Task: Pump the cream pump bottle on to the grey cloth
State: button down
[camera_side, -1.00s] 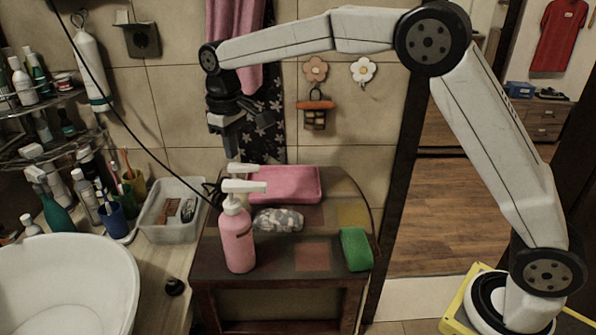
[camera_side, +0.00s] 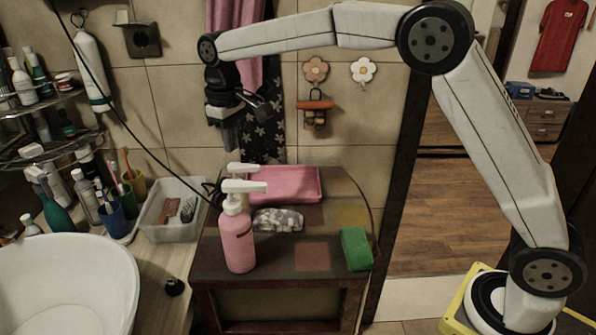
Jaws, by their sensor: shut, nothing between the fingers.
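A pink bottle (camera_side: 238,240) with a white pump head (camera_side: 243,186) stands upright at the left front of the small table. A second white pump head (camera_side: 246,169) shows just behind it. Its bottle is hidden by the pink one, so I cannot tell its colour. A grey patterned cloth (camera_side: 278,220) lies bunched on the table, right of the bottles. My gripper (camera_side: 230,149) is shut and empty, pointing down. In the picture it is just above the rear pump head, with a small gap visible.
The brown table (camera_side: 210,262) also holds a pink tray or folded towel (camera_side: 292,183) behind and a green sponge (camera_side: 356,249) at right. A clear bin (camera_side: 172,225) and a white basin (camera_side: 65,290) are at left. The tiled wall (camera_side: 345,125) is close behind.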

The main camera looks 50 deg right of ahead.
jog(key=shift+r, duration=2.3)
jog(key=shift+s+d+f, duration=0.1)
jog(key=shift+s+d+f, duration=0.25)
jog(key=shift+d+f, duration=0.1)
jog(key=shift+f, duration=0.15)
jog(key=s+d+f+m+t, duration=0.1)
jog(key=s+d+f, duration=0.2)
jog(key=s+f, duration=0.2)
jog(key=s+d+f+m, duration=0.1)
jog(key=s+d+f, duration=0.3)
jog(key=s, duration=0.7)
jog(key=s+d+f+m+t, duration=0.1)
jog(key=s+d+f, duration=0.2)
jog(key=s+f, duration=0.5)
jog(key=shift+s+d+f+t, duration=0.15)
jog(key=shift+s+d+t, duration=0.05)
jog(key=shift+s+t, duration=0.1)
